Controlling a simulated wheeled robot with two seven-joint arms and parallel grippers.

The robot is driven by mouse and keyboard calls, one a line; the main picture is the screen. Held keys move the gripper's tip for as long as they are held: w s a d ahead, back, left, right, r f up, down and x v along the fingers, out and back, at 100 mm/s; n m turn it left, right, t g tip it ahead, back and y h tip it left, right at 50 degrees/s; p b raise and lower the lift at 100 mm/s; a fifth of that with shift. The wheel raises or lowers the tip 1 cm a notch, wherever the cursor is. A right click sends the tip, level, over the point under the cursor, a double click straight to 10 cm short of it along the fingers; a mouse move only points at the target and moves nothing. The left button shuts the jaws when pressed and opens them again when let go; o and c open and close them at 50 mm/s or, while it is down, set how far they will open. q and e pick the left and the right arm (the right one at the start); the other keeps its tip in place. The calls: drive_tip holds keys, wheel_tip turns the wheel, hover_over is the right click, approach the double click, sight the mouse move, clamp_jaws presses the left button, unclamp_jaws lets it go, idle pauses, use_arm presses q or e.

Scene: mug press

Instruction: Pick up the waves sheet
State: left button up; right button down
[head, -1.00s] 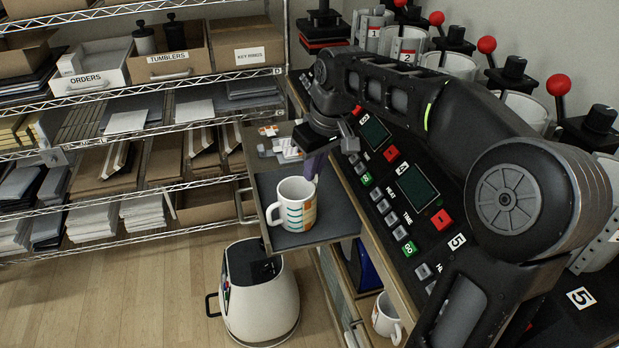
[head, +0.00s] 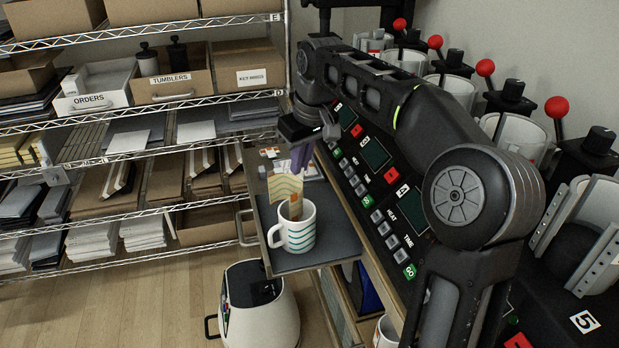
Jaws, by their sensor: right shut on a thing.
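The waves sheet (head: 287,188) is pale yellow with faint wavy lines and an orange-brown strip (head: 296,207) along its lower right. My right gripper (head: 301,157), with purple fingers, is shut on its top and holds it upright above the mug. The strip's lower end overlaps the mug's opening; I cannot tell whether it touches the mug. The white mug (head: 301,236) stands upright on the dark pull-out tray (head: 329,247), its handle to the left and teal wavy stripes on its side. My left gripper is not in view.
Small cards or samples (head: 268,153) lie at the back of the tray. A row of mug presses with control panels (head: 410,205) runs along the right. Wire shelves (head: 130,215) with boxes and paper stand left. A white round bin-like machine (head: 262,308) stands below the tray.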

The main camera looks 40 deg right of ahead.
drive_tip(key=w+r+p, duration=0.4)
drive_tip(key=w, duration=0.4)
drive_tip(key=shift+w+d+r+p, duration=0.15)
drive_tip(key=shift+d+p, duration=0.15)
drive_tip(key=shift+p, duration=0.1)
idle(0.5)
